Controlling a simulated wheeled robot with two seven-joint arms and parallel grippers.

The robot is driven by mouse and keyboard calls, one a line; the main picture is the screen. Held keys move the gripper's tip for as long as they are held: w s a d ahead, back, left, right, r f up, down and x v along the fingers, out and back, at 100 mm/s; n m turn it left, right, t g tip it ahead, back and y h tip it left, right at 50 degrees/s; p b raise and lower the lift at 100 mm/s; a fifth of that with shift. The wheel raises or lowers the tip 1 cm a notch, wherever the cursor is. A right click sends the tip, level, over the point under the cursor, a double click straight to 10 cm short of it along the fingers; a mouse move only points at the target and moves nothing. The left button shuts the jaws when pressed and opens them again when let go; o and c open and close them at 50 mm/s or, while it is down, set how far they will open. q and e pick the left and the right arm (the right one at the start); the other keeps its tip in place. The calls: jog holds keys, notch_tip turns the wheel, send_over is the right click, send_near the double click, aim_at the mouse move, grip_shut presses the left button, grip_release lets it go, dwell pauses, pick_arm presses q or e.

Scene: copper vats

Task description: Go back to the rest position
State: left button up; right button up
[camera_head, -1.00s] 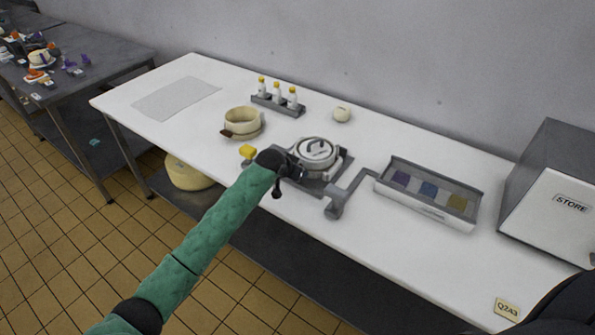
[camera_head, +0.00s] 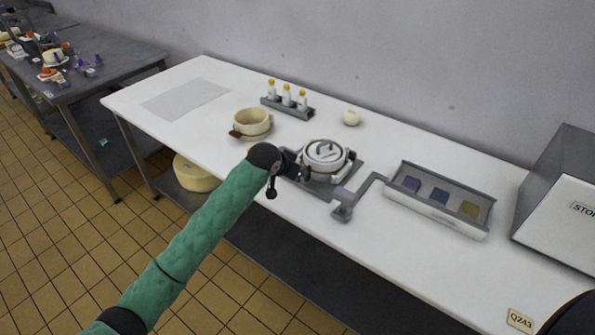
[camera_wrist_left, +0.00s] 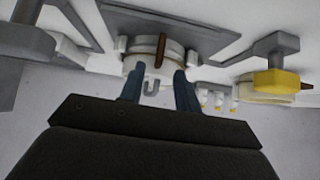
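My left gripper (camera_head: 288,182) is held out over the front edge of the white table (camera_head: 165,125), at the end of my green arm. It is in front of a grey fixture with a round, pale, lidded piece (camera_head: 325,155). In the left wrist view its two blue-grey fingers (camera_wrist_left: 158,90) stand apart with nothing held between them. The round piece (camera_wrist_left: 152,55) shows beyond the fingertips there. My right gripper is out of sight.
A grey crank-like arm (camera_head: 352,200) juts from the fixture toward a tray (camera_head: 437,220) with coloured squares. A cream pot (camera_head: 252,122), a bottle rack (camera_head: 287,107) and a pale ball (camera_head: 351,117) stand behind. A grey STORE box (camera_head: 560,190) is at right.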

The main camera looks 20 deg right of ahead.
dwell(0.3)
